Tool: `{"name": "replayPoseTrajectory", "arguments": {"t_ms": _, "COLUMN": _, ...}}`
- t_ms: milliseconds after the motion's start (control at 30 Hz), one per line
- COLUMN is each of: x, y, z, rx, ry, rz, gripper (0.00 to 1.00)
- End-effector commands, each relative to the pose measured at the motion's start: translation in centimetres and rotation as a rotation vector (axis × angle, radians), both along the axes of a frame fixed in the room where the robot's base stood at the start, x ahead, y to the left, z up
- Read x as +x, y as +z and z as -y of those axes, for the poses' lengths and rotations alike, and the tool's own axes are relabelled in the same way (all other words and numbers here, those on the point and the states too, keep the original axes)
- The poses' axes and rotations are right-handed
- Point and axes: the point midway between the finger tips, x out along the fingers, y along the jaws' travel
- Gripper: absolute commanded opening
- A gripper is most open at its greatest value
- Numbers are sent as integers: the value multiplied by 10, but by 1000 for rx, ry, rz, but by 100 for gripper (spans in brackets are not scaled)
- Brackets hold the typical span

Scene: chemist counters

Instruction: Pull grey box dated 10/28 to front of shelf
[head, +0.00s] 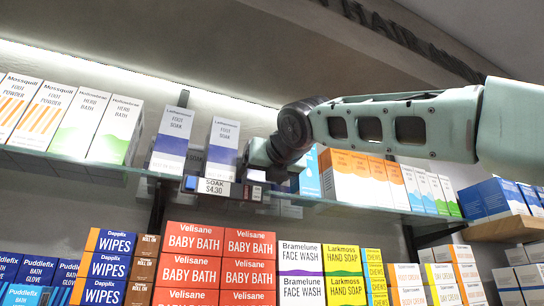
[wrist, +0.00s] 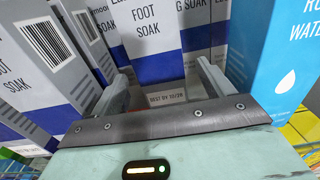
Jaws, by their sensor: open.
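A grey-white Foot Soak box with a blue band (wrist: 158,65) stands upright in the wrist view. Its lower front reads "BEST BY 10/28". My gripper (wrist: 163,75) is open, with one finger toward each side of this box's lower front. Contact cannot be told. Similar Foot Soak boxes stand close by, one at the left (wrist: 45,60) and another at the right (wrist: 206,22). In the head view, two Foot Soak boxes (head: 170,140) (head: 221,145) stand left of my gripper (head: 260,165); its fingers and the dated box cannot be made out there.
A blue Rose Water-type box (wrist: 275,60) stands close on the right. The glass shelf (head: 150,172) carries a Soak price tag (head: 213,187). Herb boxes (head: 115,130) are left, orange-white boxes (head: 350,178) right.

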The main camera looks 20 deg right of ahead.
Motion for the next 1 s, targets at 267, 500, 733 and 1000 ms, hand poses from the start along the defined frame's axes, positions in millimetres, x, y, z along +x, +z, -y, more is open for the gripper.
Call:
{"name": "replayPoseTrajectory", "arguments": {"t_ms": 267, "x": 38, "y": 2, "z": 0, "rx": 0, "ry": 1, "rz": 0, "gripper": 80}}
{"name": "replayPoseTrajectory", "arguments": {"t_ms": 500, "x": 46, "y": 1, "z": 0, "rx": 1, "ry": 1, "rz": 1, "gripper": 80}}
{"name": "replayPoseTrajectory", "arguments": {"t_ms": 733, "x": 46, "y": 0, "z": 0, "rx": 1, "ry": 1, "rz": 1, "gripper": 77}}
{"name": "replayPoseTrajectory", "arguments": {"t_ms": 1000, "x": 46, "y": 0, "z": 0, "rx": 1, "ry": 1, "rz": 1, "gripper": 29}}
